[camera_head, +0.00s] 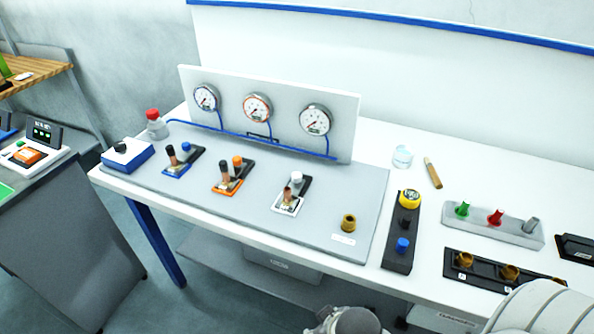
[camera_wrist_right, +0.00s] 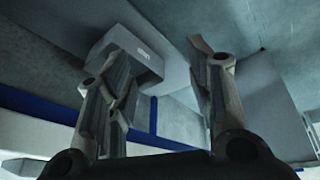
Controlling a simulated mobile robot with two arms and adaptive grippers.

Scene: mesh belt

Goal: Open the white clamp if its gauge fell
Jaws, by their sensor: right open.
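The white clamp (camera_head: 289,203) sits on the grey board, rightmost of three clamps, with a brown-tipped lever and a white knob behind it. An orange clamp (camera_head: 227,184) and a blue clamp (camera_head: 178,168) stand to its left. Three round gauges are on the upright panel: left (camera_head: 206,97), middle (camera_head: 257,107) with an orange rim, and right (camera_head: 315,119) with a pale rim. Their needles are too small to read surely. My right gripper (camera_wrist_right: 158,55) is open and empty in the right wrist view, away from the clamps. My left gripper is not in view.
A blue-white box with a black knob (camera_head: 127,154) and a red-capped bottle (camera_head: 156,125) are at the board's left. A brass knob (camera_head: 348,222) is right of the white clamp. A black button strip (camera_head: 402,232) stands beyond the board. Blue tubing runs below the gauges.

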